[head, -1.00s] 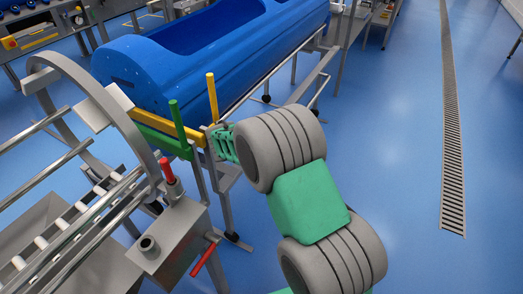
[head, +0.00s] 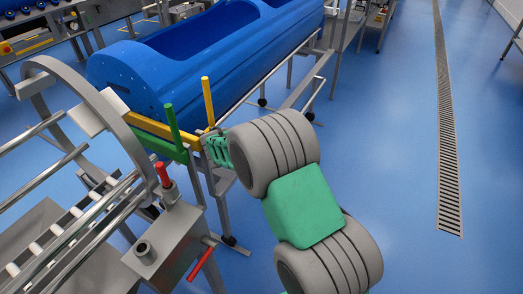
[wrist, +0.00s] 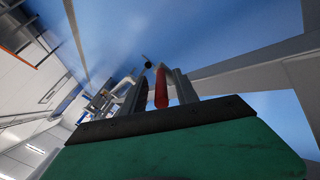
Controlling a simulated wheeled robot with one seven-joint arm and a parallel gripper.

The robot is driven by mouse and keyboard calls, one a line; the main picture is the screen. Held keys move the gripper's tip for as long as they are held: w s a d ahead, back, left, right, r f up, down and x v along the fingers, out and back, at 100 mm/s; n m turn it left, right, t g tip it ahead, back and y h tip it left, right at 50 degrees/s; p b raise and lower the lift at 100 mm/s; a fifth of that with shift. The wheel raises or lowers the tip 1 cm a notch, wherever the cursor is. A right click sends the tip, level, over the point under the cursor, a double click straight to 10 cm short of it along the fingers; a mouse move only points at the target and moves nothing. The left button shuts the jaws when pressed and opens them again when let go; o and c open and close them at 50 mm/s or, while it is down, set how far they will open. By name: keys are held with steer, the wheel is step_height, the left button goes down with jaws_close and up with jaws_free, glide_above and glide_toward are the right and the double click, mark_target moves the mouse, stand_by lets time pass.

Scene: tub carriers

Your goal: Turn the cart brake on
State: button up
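In the head view my gripper (head: 208,148) is at the near end of the blue tub carrier (head: 130,82), by the yellow and green bars, and my arm partly hides it. In the wrist view its two fingers (wrist: 160,92) are apart. A red handle-like part (wrist: 161,88) shows between them, nearer the right finger; I cannot tell whether it is touched. I cannot tell which part is the cart brake. The steel frame at left has an upright red handle (head: 163,174) and a lower, tilted red handle (head: 200,264).
A green post (head: 173,125) and a yellow post (head: 208,102) stand close to my gripper. The steel frame with a round hoop (head: 110,105) fills the left. Blue floor (head: 390,140) is clear on the right, with a drain grate (head: 447,150).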

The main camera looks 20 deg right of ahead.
steer(key=p+v, duration=0.1)
steer(key=v, duration=0.6)
steer(key=shift+s+a+r+p, duration=0.2)
steer(key=shift+a+r+p, duration=0.1)
steer(key=shift+p, duration=0.1)
